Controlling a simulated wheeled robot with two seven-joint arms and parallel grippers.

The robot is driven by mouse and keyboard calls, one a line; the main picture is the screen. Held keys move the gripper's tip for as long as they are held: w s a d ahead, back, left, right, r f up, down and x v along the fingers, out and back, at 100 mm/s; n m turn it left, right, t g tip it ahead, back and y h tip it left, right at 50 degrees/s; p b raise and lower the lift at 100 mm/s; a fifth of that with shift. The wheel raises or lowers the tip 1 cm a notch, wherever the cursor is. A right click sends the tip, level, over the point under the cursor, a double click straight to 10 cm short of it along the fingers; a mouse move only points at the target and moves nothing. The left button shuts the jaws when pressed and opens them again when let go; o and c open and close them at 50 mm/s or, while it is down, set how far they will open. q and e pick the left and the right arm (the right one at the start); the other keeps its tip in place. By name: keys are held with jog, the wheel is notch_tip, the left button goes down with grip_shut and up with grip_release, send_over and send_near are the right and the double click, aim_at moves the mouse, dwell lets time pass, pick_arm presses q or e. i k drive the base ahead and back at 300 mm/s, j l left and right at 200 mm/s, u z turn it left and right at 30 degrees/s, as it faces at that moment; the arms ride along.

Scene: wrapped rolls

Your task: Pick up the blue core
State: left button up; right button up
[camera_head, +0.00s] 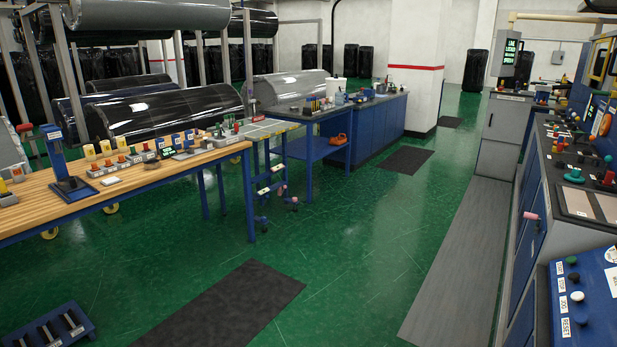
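I cannot make out a blue core for certain in the head view. A blue upright stand (70,185) with a flat base is on the wooden workbench (140,185) at the left. Large dark wrapped rolls (170,110) lie on racks behind the bench, and their core ends are not clear from here. Neither of my grippers is in view.
A blue control panel (590,305) and machine consoles line the right side. A low blue rack (48,328) is at bottom left. Blue cabinets (375,125) stand at the back. Green floor (340,250) is open in the middle, with a dark mat (225,305).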

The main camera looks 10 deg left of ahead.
aim_at(160, 143)
jog(key=i, duration=1.05)
jog(key=i+u, duration=0.1)
jog(key=i, duration=0.95)
jog(key=i+l+u, duration=0.15)
jog(key=i+u, duration=0.25)
jog(key=i+l+u, duration=0.3)
jog(key=i+u, duration=0.15)
jog(key=i+l+u, duration=1)
jog(key=l, duration=0.25)
jog(key=l+u, duration=0.1)
jog(key=l, duration=0.25)
